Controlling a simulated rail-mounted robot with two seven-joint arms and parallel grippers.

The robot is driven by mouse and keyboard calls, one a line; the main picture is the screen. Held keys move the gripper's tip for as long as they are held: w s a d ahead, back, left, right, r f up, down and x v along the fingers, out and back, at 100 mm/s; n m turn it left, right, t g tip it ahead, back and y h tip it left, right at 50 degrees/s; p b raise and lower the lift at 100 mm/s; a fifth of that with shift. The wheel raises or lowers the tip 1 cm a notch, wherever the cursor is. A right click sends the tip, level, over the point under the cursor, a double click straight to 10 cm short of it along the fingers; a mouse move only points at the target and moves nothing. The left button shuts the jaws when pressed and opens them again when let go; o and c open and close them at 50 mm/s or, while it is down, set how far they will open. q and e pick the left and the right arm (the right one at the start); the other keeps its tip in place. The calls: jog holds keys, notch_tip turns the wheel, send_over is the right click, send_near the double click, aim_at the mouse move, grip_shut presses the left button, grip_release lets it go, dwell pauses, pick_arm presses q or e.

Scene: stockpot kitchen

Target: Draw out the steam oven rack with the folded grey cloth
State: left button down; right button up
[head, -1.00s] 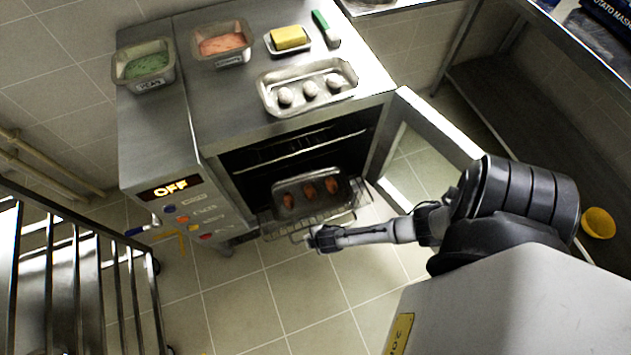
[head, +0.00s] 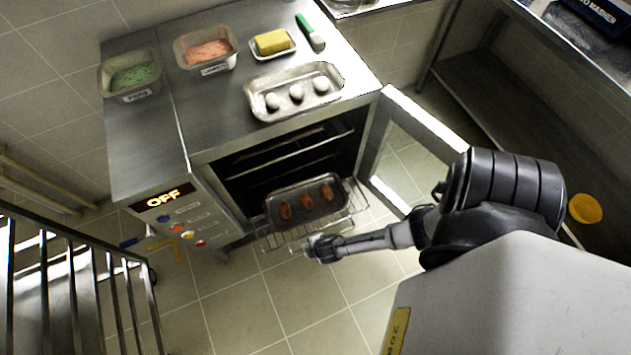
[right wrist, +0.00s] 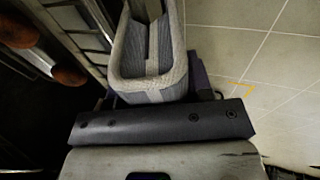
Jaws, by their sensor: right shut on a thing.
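The steam oven (head: 215,180) stands with its door (head: 425,135) swung open to the right. Its wire rack (head: 352,208) sticks out of the opening, bearing a dark tray (head: 292,224) with three brown pieces. My right gripper (head: 318,247) is at the rack's front edge. In the right wrist view the folded grey cloth (right wrist: 150,84) makes a thick U at the gripper, and my gripper is shut on it. The wire rack (right wrist: 72,20) runs close to its left. Whether the cloth wraps the rack's front bar is hidden. My left gripper is not in view.
On the oven top are a tray with three white eggs (head: 262,106), green (head: 130,92) and pink (head: 205,66) tubs, butter (head: 272,42) and a green-handled tool (head: 310,32). A railed trolley (head: 75,285) stands at left. The floor before the oven is clear.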

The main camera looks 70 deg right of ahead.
jog(key=shift+s+a, duration=0.65)
jog(key=shift+s, duration=0.05)
jog(key=s+a+p, duration=0.1)
jog(key=s+a, duration=0.2)
jog(key=shift+d, duration=0.1)
jog(key=shift+r, duration=0.15)
dwell(0.4)
jog(key=shift+r+p, duration=0.2)
jog(key=shift+p, duration=0.3)
jog(key=shift+r+p, duration=0.3)
jog(key=shift+p, duration=0.15)
dwell(0.5)
jog(key=shift+s+r, duration=0.1)
dwell(0.6)
